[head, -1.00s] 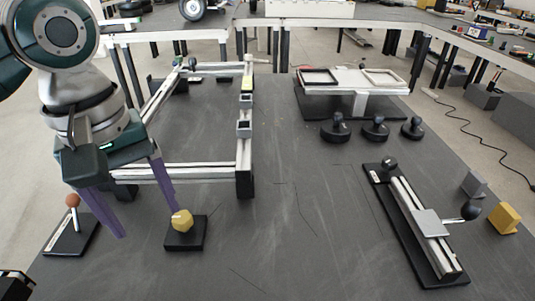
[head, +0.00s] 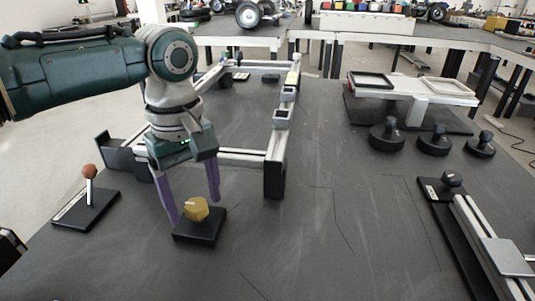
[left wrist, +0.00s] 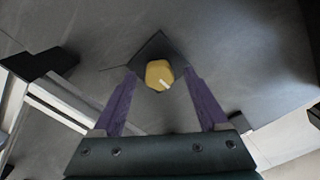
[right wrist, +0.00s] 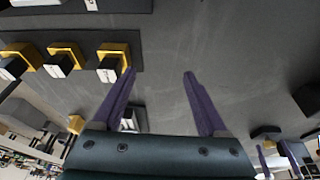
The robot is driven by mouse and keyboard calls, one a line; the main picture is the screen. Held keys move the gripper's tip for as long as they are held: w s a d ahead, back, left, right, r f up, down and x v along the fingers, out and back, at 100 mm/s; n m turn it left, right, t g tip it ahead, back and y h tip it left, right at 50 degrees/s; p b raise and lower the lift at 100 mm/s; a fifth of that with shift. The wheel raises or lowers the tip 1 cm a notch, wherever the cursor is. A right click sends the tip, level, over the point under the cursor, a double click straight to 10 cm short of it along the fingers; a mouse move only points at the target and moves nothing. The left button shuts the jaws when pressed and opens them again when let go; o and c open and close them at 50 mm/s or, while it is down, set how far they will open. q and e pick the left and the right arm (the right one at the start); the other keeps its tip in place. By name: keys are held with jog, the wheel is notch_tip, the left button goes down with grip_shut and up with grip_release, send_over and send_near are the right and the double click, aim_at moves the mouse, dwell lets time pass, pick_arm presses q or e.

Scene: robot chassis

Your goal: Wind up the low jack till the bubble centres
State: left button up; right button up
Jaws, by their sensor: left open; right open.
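A yellow faceted knob (head: 197,208) stands on a square black base (head: 200,231) at the front left of the table. My left gripper (head: 193,211) is open above it, fingers pointing down. In the left wrist view, the knob (left wrist: 159,74) shows between the fingertips, and I see no grip on it. A silver rail frame (head: 240,157) stands behind. A yellow-green strip (head: 292,78) lies on its right rail; I cannot make out a bubble. Which corner is low is not clear. My right gripper (right wrist: 159,73) is open and empty in the right wrist view.
A red-ball lever on a black plate (head: 91,190) stands left of the knob. Several black round-based knobs (head: 387,138) stand at the right, before a platform with two trays (head: 420,92). A slide rail (head: 485,245) lies front right. The middle table is clear.

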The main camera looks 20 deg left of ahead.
pick_arm(q)
jog(key=shift+f, duration=0.1)
grip_shut()
dwell(0.6)
